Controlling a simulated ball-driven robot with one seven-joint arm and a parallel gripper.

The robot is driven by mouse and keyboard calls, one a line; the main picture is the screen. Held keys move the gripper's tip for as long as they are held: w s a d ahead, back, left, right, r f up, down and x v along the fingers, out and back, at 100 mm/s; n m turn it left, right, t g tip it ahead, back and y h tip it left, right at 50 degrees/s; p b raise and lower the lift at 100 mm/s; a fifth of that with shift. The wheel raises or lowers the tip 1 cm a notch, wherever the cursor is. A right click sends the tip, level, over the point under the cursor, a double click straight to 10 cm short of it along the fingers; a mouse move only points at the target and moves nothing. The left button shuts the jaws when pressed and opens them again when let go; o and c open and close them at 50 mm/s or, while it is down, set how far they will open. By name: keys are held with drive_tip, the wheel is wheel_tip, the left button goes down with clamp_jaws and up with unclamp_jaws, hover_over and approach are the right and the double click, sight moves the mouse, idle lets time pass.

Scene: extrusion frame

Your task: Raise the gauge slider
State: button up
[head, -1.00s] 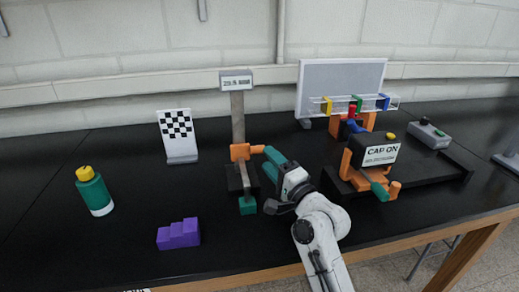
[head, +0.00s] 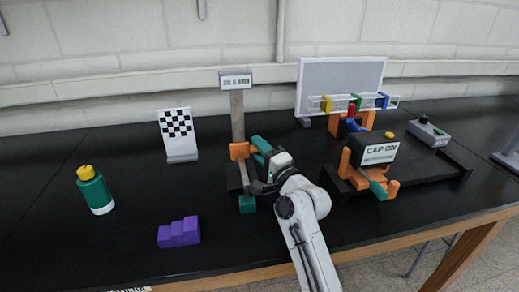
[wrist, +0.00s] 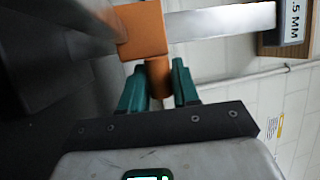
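The gauge has an upright grey post (head: 237,118) with a label sign (head: 236,81) on top. Its orange slider (head: 239,151) sits low on the post and also shows in the wrist view (wrist: 142,30). A short orange cylindrical handle (wrist: 158,78) sticks out of the slider towards me. My gripper (wrist: 159,80) has teal fingers, one on each side of this handle. It is at the slider's right side in the head view (head: 262,152). The fingers are very near the handle; I cannot tell whether they press on it. My gripper partly hides the handle in the head view.
A green bottle (head: 95,190), a purple stepped block (head: 179,232) and a checkered board (head: 178,135) stand to the left. An orange fixture with a "CAP ON" sign (head: 380,153) stands to the right of my arm.

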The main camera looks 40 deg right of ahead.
clamp_jaws()
drive_tip(key=shift+r, duration=0.1)
wheel_tip(320, 180, up, 10)
drive_tip(key=p, duration=0.9)
drive_tip(key=shift+o, duration=2.4)
unclamp_jaws()
